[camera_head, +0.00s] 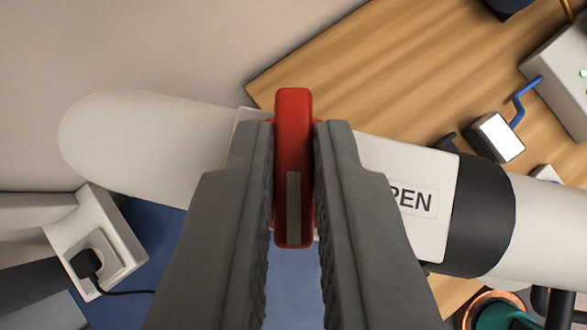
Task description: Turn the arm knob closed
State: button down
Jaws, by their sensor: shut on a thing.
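The arm knob (293,140) is a red bar-shaped handle with a grey stripe on its face. It stands lengthwise up the picture, in the middle of the head camera view. My gripper (294,150) has one dark grey finger on each side of the knob and is shut on it. Behind the knob is a white plate (425,165) on a white machine arm (150,135). Letters reading "PEN" show on a label (412,199) right of my gripper; the label's left part is hidden by my finger.
A wooden tabletop (400,70) lies behind at the upper right. A socket with a black plug (87,263) is at the lower left. A dark band (482,215) wraps the machine arm.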

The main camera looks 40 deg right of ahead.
jog(key=shift+w+a+m+g+h, duration=0.1)
jog(key=shift+m+g+h, duration=0.6)
jog(key=shift+m, duration=0.5)
jog(key=c, duration=1.5)
grip_release()
